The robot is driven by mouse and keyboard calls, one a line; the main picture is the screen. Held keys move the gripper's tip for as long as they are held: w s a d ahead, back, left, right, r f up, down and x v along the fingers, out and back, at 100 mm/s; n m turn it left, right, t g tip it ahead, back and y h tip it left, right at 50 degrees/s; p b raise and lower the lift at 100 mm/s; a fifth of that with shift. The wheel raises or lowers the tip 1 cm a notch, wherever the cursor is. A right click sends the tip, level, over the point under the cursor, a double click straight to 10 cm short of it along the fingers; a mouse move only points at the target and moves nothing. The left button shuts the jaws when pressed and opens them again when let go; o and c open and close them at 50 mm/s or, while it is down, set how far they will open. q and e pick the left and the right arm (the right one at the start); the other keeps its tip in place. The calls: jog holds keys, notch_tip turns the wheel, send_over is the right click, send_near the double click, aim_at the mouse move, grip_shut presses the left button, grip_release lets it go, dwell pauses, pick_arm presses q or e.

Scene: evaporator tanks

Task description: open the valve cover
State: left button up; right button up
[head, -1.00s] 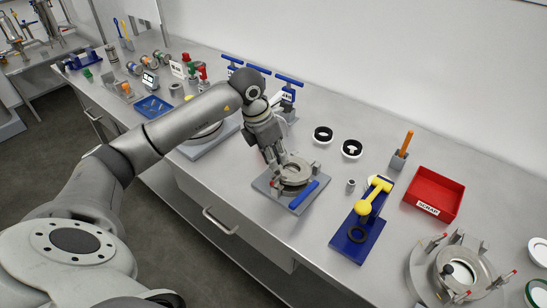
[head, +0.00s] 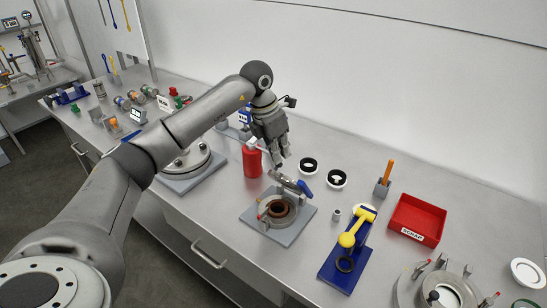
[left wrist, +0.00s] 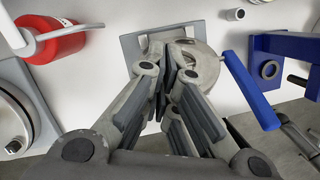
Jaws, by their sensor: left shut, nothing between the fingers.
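The valve cover (head: 290,180) is a grey round lid with a blue handle (head: 304,189). It stands raised at the back of the round valve body (head: 263,213), tilted up. The open body shows a brown ring (head: 283,207) inside and sits on a grey square plate (head: 290,236). My left gripper (head: 278,163) is shut and empty, just above and behind the raised cover. In the left wrist view, the shut fingers (left wrist: 178,65) lie in front of the cover (left wrist: 205,62), its blue handle (left wrist: 250,90) to the right. Whether they touch it I cannot tell. My right gripper is not in view.
A red canister (head: 251,163) stands close left of my gripper. Two black-rimmed rings (head: 308,165) lie behind. To the right are a blue stand with a yellow tool (head: 347,240), an orange-handled tool in a holder (head: 387,172) and a red scrap tray (head: 417,219).

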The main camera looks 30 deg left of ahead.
pick_arm(q)
jog(key=shift+o, duration=1.2)
notch_tip(320, 180, down, 2)
jog(key=shift+s+d+f, duration=0.1)
jog(key=shift+f, duration=0.05)
jog(key=shift+o, duration=1.1)
jog(key=shift+f, duration=0.15)
jog(key=shift+w, duration=0.4)
jog(key=shift+s, duration=0.2)
jog(key=shift+r, duration=0.2)
